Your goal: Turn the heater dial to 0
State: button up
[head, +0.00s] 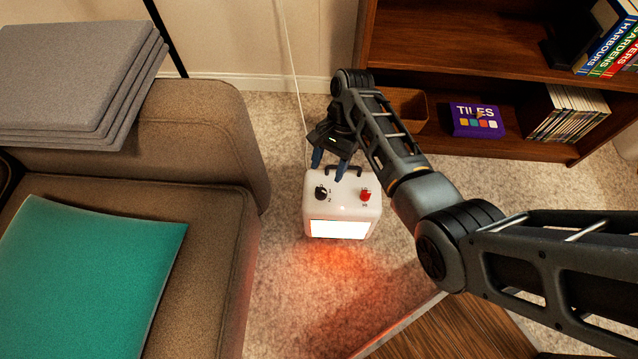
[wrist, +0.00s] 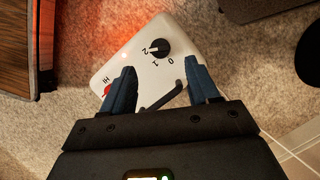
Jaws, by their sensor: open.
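The white heater (head: 343,212) stands on the carpet, its front glowing. On its top are a black dial (head: 321,193) at the left and a red switch (head: 366,195) at the right. In the wrist view, the dial (wrist: 160,47) has 0, 1 and 2 printed beside it, and its white pointer mark appears to face 2. A black handle (wrist: 166,99) crosses the heater's top. My gripper (head: 330,164) is above the heater's back edge. In the wrist view, its blue fingers (wrist: 159,67) are spread and empty, with the dial just beyond the tips, apart from them.
A brown sofa (head: 215,215) with a teal cushion (head: 85,270) is to the left. A wooden bookcase (head: 465,65) stands behind on the right. A wooden tabletop (head: 450,335) is at the front. A white cord (head: 292,60) runs up the wall. Bare carpet surrounds the heater.

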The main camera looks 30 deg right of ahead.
aim_at(321, 190)
jog(key=b+x, duration=0.3)
jog(key=x, duration=0.4)
jog(key=shift+f, duration=0.2)
jog(key=c, duration=1)
jog(key=shift+c, duration=0.2)
